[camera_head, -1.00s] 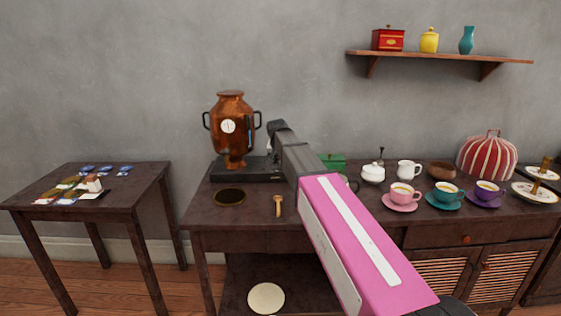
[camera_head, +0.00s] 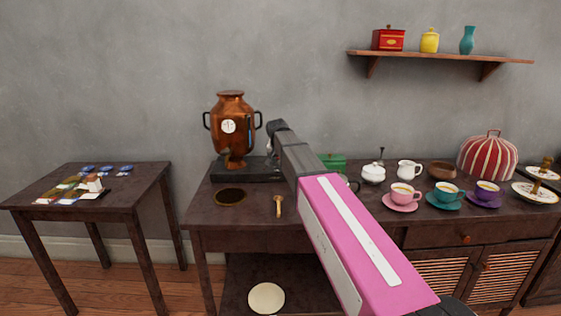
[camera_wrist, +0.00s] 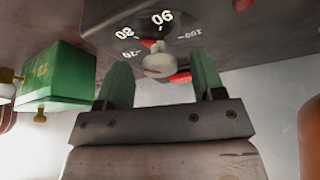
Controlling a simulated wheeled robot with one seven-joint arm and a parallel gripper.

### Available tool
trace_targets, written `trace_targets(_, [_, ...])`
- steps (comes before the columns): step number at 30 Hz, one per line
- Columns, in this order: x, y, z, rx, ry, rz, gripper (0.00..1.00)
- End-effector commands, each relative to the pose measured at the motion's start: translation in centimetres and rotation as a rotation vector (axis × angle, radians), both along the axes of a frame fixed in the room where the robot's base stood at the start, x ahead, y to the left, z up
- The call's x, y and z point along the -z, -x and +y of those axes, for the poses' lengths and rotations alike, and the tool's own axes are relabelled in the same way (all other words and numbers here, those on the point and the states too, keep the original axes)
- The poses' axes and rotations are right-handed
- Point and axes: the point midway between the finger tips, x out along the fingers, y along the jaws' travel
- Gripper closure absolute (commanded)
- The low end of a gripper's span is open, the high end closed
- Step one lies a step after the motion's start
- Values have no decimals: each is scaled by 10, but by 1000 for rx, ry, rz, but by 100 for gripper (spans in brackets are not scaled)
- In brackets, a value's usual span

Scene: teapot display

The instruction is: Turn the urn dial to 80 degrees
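The copper urn (camera_head: 231,108) stands upright on its dark base (camera_head: 258,178) at the left of the sideboard, with a white gauge on its front. In the wrist view, the pale dial knob (camera_wrist: 158,64) sits on the dark base with white numbers around it, among them 80 and 90. A red mark shows at the knob's upper left, between 80 and 90; the exact reading is unclear. My gripper (camera_wrist: 159,70) is open, its green fingers on either side of the knob with gaps showing. In the head view, my arm hides the dial.
A green box (camera_wrist: 58,80) stands close to the left finger in the wrist view. A dark round mat (camera_head: 230,197) and a small wooden tool (camera_head: 278,207) lie before the urn. Cups and a striped cosy (camera_head: 487,157) stand right.

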Motion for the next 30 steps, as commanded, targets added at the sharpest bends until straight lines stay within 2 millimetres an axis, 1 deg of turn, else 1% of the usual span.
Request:
trace_targets(5, [-10,4,1,0,0,-1,38])
trace_targets(8, [-24,10,2,0,0,-2,38])
trace_targets(15, [-64,26,6,0,-1,-1,38])
trace_targets(19, [-82,33,8,0,0,-1,38])
trace_targets(24, [-95,38,10,0,0,-1,38])
trace_targets(30, [-100,40,11,0,0,0,38])
